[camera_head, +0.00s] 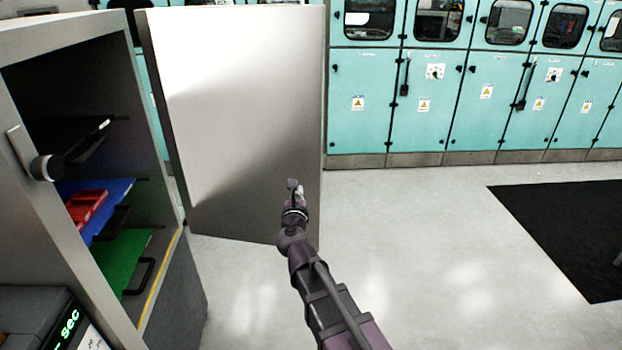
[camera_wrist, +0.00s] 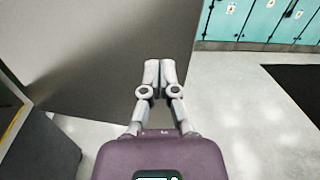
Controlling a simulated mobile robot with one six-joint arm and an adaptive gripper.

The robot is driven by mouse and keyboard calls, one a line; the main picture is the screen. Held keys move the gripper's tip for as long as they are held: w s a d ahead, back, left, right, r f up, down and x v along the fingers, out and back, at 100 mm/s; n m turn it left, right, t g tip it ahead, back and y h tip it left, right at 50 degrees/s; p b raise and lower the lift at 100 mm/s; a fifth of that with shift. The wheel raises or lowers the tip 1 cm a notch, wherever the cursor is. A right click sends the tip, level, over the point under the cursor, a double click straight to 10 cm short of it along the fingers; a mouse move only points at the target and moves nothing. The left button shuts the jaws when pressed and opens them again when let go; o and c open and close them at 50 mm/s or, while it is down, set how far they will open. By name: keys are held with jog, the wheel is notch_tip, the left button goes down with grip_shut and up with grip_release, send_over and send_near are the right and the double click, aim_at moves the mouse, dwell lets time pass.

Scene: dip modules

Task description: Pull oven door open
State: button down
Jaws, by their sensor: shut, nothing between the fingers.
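The oven (camera_head: 72,28) stands at the left in the head view, its front open. Its grey door (camera_head: 235,110) is swung wide out, with its inner face toward me. Inside the oven are a black tray (camera_head: 88,140), a blue tray (camera_head: 118,192) with a red piece (camera_head: 86,207) on it, and a green tray (camera_head: 122,258). My gripper (camera_head: 293,186) is in front of the door's lower right part. In the wrist view, my gripper (camera_wrist: 160,70) has its fingers together and empty, with the door (camera_wrist: 100,50) behind them. I cannot tell whether they touch the door.
A knob-like latch (camera_head: 46,167) sticks out at the oven's left front edge. Teal cabinets (camera_head: 420,100) line the back wall. A black mat (camera_head: 570,235) lies on the floor at right. The grey floor (camera_head: 420,240) between is clear. A device with a green display (camera_head: 68,328) sits at lower left.

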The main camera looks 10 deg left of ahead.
aim_at(313, 170)
jog(key=shift+s+d+f+m+h, duration=0.25)
jog(key=shift+s+d+m+h, duration=0.2)
jog(key=shift+s+m+h, duration=0.2)
jog(key=shift+s+d+f+m+h, duration=0.25)
jog(key=shift+s+d+m+h, duration=0.15)
jog(key=shift+s+m+h, duration=0.3)
jog(key=shift+w, duration=0.2)
jog(key=w, duration=1.3)
jog(key=shift+w+a, duration=0.4)
jog(key=shift+w+d, duration=0.1)
jog(key=shift+w, duration=0.05)
